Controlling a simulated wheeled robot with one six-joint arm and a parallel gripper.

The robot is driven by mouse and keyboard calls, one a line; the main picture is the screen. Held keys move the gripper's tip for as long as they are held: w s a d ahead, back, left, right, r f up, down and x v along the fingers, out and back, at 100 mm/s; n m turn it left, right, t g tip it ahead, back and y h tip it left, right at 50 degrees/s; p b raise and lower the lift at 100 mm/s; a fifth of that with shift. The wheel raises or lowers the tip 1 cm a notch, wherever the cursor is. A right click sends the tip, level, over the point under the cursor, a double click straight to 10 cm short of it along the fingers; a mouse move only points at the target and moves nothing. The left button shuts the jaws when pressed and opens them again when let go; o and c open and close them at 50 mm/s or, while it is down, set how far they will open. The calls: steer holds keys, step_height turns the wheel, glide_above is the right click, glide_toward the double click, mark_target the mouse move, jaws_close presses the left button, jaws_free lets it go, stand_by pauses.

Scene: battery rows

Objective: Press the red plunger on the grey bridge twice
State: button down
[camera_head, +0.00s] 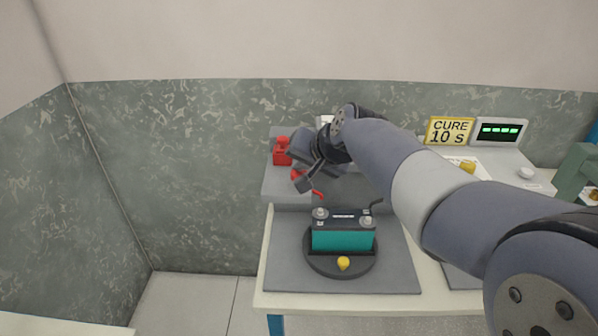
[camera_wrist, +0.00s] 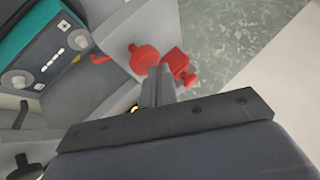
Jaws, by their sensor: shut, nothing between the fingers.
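The grey bridge (camera_head: 282,188) stands along the back of the work surface, behind the battery. A round red plunger (camera_wrist: 146,58) shows on its grey face in the wrist view; in the head view only part of the plunger (camera_head: 296,174) shows beside my fingers. My gripper (camera_head: 304,185) is shut and empty, in front of the bridge. In the wrist view, the fingertips (camera_wrist: 160,72) overlap the plunger's edge; I cannot tell whether they touch it. A thin red piece (camera_head: 317,194) sticks out from the bridge, lower than the plunger.
A red block-shaped item (camera_head: 282,152) stands on the bridge's left top. A teal battery (camera_head: 342,237) sits on a dark round turntable (camera_head: 372,262) with a yellow knob (camera_head: 343,263).

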steer(key=shift+f+b, duration=0.55)
steer(key=shift+f, duration=0.2)
stand_by(0.4)
steer(key=shift+r, duration=0.1)
steer(key=shift+r+p, duration=1.15)
steer(key=shift+r, duration=0.2)
step_height(320, 180, up, 5)
steer(key=p, duration=0.4)
steer(key=shift+r, duration=0.1)
stand_by(2.1)
step_height(320, 180, up, 4)
steer(key=m+p, duration=0.2)
steer(key=m, duration=0.6)
steer(key=m+p, duration=0.2)
steer(key=m, duration=0.7)
steer(key=shift+w+d+g+y+p, duration=0.1)
steer(key=shift+d+g+y+p, duration=0.05)
steer(key=shift+g+y+p, duration=0.2)
